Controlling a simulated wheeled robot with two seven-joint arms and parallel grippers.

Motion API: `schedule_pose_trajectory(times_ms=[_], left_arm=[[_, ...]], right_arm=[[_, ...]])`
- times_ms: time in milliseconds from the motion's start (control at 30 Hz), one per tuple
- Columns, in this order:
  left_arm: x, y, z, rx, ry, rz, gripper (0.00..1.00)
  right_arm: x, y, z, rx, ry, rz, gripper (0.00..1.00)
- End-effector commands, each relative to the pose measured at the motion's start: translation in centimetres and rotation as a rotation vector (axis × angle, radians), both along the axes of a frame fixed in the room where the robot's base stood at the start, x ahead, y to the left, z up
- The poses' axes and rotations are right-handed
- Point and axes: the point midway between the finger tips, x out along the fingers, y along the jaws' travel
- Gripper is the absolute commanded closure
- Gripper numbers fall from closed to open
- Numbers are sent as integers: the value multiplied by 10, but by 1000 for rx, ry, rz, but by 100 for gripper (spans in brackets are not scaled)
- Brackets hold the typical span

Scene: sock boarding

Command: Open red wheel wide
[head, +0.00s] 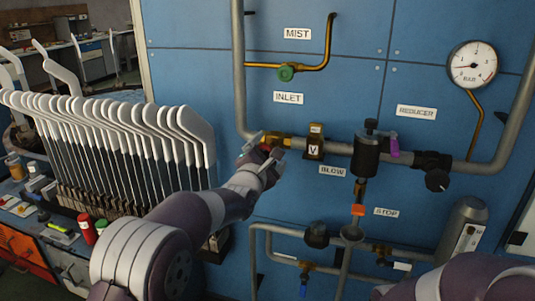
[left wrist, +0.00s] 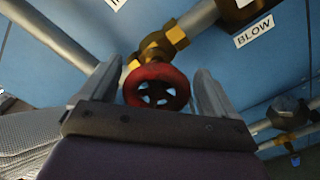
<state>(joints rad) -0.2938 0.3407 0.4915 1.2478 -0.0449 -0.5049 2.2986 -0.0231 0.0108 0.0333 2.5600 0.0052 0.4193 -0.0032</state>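The red wheel (left wrist: 157,88) is a small spoked handwheel on a brass valve (left wrist: 158,45), seen in the left wrist view. In the head view the brass valve (head: 283,140) sits on the grey pipe below the INLET label, and my left gripper hides most of the wheel. My left gripper (left wrist: 155,82) is open, with one finger on each side of the wheel. A gap shows between the wheel and the right finger; contact on the left is unclear. My right gripper is not in view; only part of my right arm shows at the lower right.
A green knob (head: 286,73) sits on the MIST pipe above. A black regulator (head: 366,155) with a purple lever (head: 394,145) and a pressure gauge (head: 473,65) are to the right. A rack of white sock boards (head: 110,135) stands left of my left arm.

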Motion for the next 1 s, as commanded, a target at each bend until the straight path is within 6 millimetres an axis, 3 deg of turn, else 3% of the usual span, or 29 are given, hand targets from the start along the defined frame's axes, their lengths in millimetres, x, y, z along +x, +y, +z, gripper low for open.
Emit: schedule_pose_trajectory(times_ms=[267, 367, 700, 833, 1000], left_arm=[[-5, 2, 2, 0, -3, 1, 10], [-21, 7, 3, 0, -4, 1, 10], [-97, 32, 2, 0, -2, 0, 10], [-115, 37, 2, 0, -2, 0, 10], [-121, 39, 1, 0, -1, 0, 10]], right_arm=[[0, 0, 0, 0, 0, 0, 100], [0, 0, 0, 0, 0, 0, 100], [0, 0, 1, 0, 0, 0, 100], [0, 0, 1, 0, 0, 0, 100], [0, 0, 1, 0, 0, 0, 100]])
